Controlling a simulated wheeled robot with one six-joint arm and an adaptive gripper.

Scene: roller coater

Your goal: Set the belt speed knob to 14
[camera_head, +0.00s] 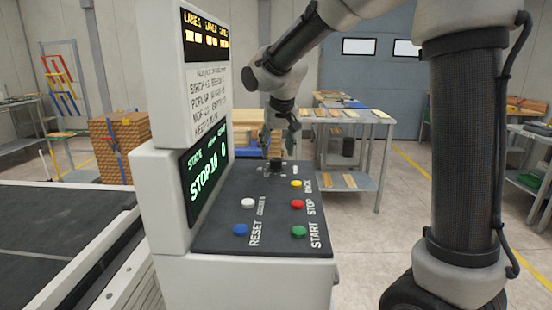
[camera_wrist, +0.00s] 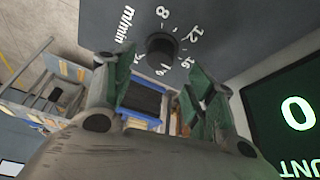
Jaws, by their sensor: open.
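The belt speed knob (camera_wrist: 162,50) is a round black knob on the dark panel in the wrist view. White scale marks around it include 8, 12 and 16, with "m/min" beside them. Its pointer is too small to read. In the head view the knob (camera_head: 275,164) is at the far end of the sloped control panel (camera_head: 225,235). My gripper (camera_wrist: 158,76) is open, and its green-padded fingers point toward the knob, which shows between and beyond the tips. Nothing is between the fingers. In the head view my gripper (camera_head: 277,143) is just above the knob; contact cannot be told.
A green-lettered screen (camera_head: 203,175) reads STOP with small numbers and rises close beside the panel. A conveyor (camera_head: 60,240) lies left; a table (camera_head: 345,117) stands behind.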

